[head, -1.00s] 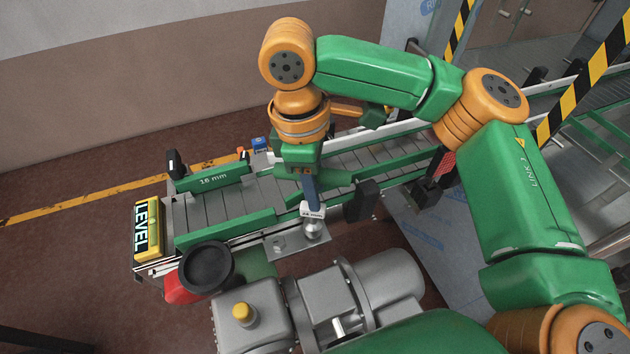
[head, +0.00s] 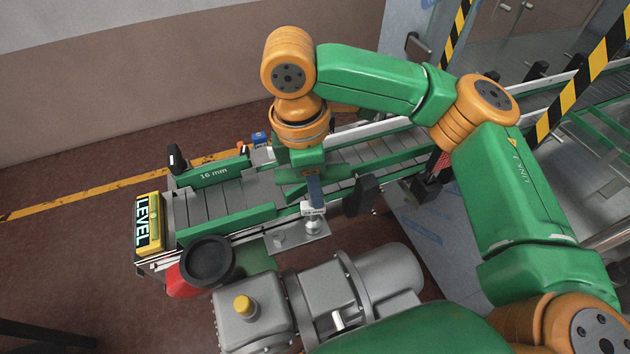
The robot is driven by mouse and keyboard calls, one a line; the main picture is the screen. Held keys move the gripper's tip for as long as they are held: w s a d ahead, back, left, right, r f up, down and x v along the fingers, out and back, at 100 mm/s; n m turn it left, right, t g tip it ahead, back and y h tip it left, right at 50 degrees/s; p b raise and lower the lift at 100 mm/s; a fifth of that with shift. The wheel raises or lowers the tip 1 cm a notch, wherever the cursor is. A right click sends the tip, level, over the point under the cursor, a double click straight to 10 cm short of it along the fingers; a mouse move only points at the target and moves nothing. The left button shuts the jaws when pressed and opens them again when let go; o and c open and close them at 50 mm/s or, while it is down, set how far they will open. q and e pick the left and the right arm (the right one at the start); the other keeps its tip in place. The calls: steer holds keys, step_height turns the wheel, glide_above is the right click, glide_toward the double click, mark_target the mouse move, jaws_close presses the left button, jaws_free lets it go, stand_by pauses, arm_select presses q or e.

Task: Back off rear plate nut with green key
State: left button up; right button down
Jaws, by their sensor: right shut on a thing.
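Another small silver nut (head: 279,239) is on the plate's left part. I cannot make out a separate green key. My left gripper is out of view.
A conveyor (head: 225,223) with green side guards runs behind the plate. A grey motor (head: 375,285) and gearbox (head: 245,315) stand in front. A black block (head: 363,195) is close right of the tool.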

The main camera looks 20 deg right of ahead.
steer(key=shift+w+r+n+t, duration=0.1)
steer(key=shift+r+n+t, duration=0.05)
steer(key=shift+r+n, duration=1.1)
steer(key=shift+r+n+t, duration=0.2)
steer(key=shift+r+n, duration=0.55)
steer(key=shift+n, duration=0.85)
steer(key=shift+w+r+n+t, duration=0.1)
steer(key=shift+r+n+t, duration=0.05)
steer(key=shift+r+n, duration=1.1)
steer(key=shift+f, duration=0.25)
